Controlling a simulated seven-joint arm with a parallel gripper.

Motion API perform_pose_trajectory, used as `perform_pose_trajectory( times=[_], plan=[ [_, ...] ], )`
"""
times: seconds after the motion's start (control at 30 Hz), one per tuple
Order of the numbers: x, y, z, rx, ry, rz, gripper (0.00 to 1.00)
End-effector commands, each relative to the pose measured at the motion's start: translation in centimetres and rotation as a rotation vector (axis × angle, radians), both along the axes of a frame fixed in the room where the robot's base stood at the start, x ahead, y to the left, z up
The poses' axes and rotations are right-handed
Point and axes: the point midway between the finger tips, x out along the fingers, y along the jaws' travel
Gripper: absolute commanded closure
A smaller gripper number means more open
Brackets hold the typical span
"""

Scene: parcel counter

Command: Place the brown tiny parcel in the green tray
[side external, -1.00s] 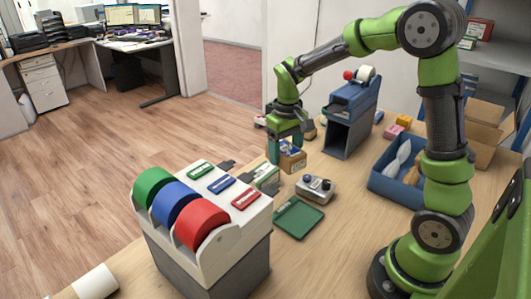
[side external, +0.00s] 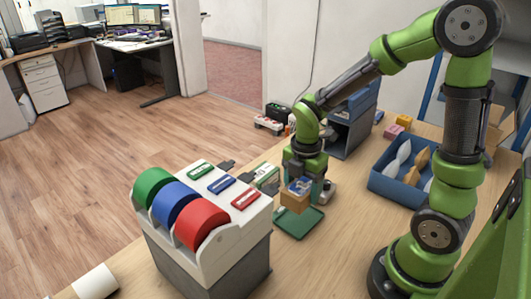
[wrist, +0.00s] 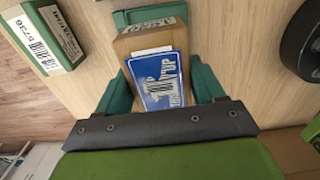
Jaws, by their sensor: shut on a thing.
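The small brown parcel (side external: 293,201) hangs in my gripper (side external: 303,178), whose fingers are shut on it. In the wrist view the parcel (wrist: 148,41) sits between the two green fingers of my gripper (wrist: 160,70), with a blue and white label on its near side. The green tray (side external: 300,226) lies flat on the counter. In the side view the parcel is over the tray's back left part and hides some of it. A gap below the parcel is hard to judge. A dark green edge beyond the parcel in the wrist view looks like the tray.
A white dispenser with green, blue and red rolls (side external: 202,223) stands left of the tray. A green and white box (side external: 266,180) lies behind it. A grey device (side external: 327,191) is partly hidden behind my gripper. A blue bin (side external: 400,186) stands to the right; counter between is clear.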

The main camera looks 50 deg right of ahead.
Motion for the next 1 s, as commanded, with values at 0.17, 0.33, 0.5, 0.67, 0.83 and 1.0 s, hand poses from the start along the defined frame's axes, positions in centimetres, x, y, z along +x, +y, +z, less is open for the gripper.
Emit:
perform_pose_trajectory(
  times=[0.17, 0.33, 0.5, 0.67, 0.83, 1.0],
  plan=[
    [-0.1, 0.0, -2.8, 0.001, 0.005, 0.004, 0.69],
    [-0.2, 0.0, -4.7, 0.001, 0.007, 0.002, 0.69],
    [-0.1, 0.0, -6.7, 0.001, 0.004, 0.001, 0.69],
    [0.0, 0.0, -6.9, 0.0, 0.0, 0.001, 0.69],
    [0.0, 0.0, -7.0, 0.0, 0.001, 0.001, 0.69],
    [-0.1, 0.0, -7.2, 0.0, 0.002, 0.001, 0.18]
  ],
)
